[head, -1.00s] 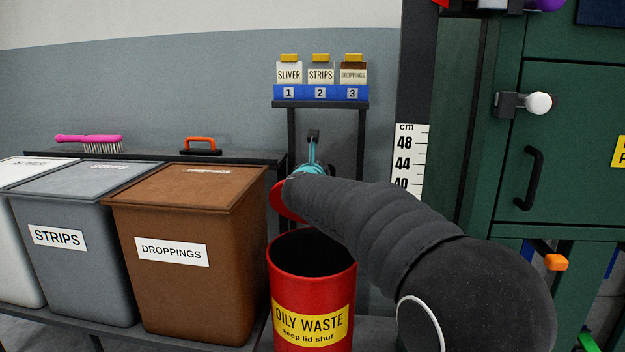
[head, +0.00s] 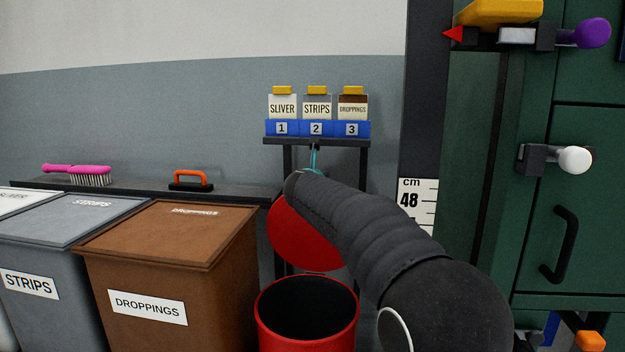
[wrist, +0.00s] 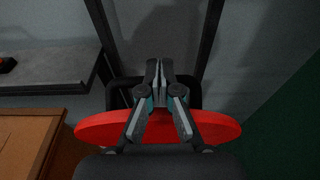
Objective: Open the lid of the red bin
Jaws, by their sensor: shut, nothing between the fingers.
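The red bin (head: 300,346) stands at the lower middle of the head view, its dark mouth uncovered. Its red lid (head: 308,250) is raised behind the mouth, standing steeply, partly covered by my arm. In the wrist view the lid (wrist: 98,129) shows as a flat red disc behind and below the fingers. My gripper (wrist: 158,68) is shut and empty, its fingertips beyond the lid's edge. A dark bar-like loop shows behind the fingers; I cannot tell whether they touch it. In the head view my arm hides most of the gripper (head: 314,158).
A brown droppings bin (head: 170,235) and a grey strips bin (head: 62,222) stand to the left. A small stand with labelled jars (head: 316,107) is behind the lid. A green machine (head: 590,220) with handles and knobs is close on the right.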

